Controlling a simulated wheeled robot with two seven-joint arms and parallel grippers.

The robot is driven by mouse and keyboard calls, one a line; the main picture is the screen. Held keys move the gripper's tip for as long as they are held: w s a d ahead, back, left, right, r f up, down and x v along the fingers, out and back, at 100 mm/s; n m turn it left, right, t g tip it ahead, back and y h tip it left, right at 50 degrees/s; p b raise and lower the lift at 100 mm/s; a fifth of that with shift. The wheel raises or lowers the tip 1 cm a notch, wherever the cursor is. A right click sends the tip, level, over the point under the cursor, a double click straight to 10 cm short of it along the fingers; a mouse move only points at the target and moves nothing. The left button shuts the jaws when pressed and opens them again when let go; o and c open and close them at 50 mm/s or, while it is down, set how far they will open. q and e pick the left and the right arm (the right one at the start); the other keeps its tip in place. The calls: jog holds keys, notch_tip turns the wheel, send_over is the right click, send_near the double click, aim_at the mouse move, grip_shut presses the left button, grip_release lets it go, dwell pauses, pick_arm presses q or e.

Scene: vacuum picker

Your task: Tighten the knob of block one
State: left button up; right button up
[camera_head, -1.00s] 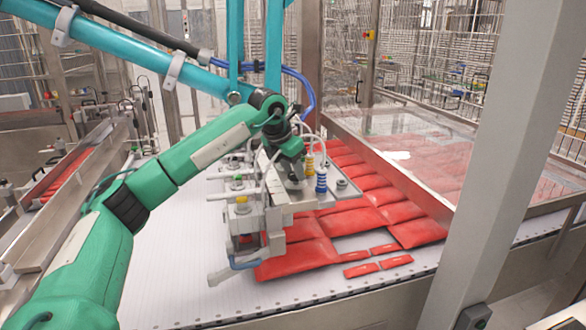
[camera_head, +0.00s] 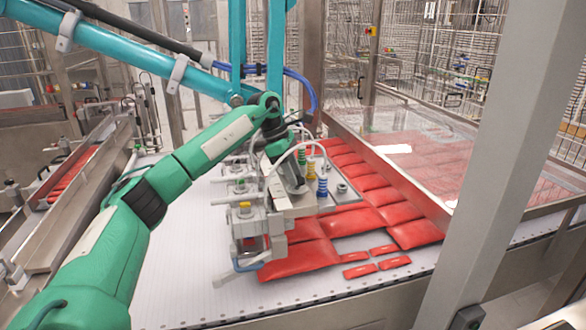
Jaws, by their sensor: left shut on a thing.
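The vacuum picker (camera_head: 290,207) is a grey metal head with several blocks and fittings, low over the conveyor. On its left side, a block carries a yellow-topped fitting (camera_head: 245,209), and a green-topped one (camera_head: 239,185) is behind it. My left gripper (camera_head: 297,187) reaches down onto the top of the picker, at the end of my green arm. It is shut on a small part there, seemingly the knob, which the fingers and wrist hide. I cannot read which block is block one. My right gripper is out of view.
Red packs (camera_head: 300,259) lie in rows on the white conveyor (camera_head: 185,270) under and behind the picker. Coloured bellows (camera_head: 322,187) stand right of my gripper. A teal frame tube (camera_head: 140,50) and a blue hose (camera_head: 311,95) are overhead. A grey post (camera_head: 510,170) stands at right.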

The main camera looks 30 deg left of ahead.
pick_arm(q)
jog(key=m, duration=0.1)
jog(key=m+g+p, duration=0.1)
jog(key=m, duration=0.2)
jog(key=shift+w+r+m+g, duration=0.15)
jog(key=shift+w+m+g, duration=0.15)
jog(key=shift+g, duration=0.1)
jog(key=m, duration=0.2)
jog(key=m+g+p, duration=0.1)
jog(key=shift+w+m, duration=0.2)
jog(key=shift+m, duration=0.2)
jog(key=shift+m+g, duration=0.4)
jog(key=shift+m, duration=0.2)
jog(key=o, duration=1)
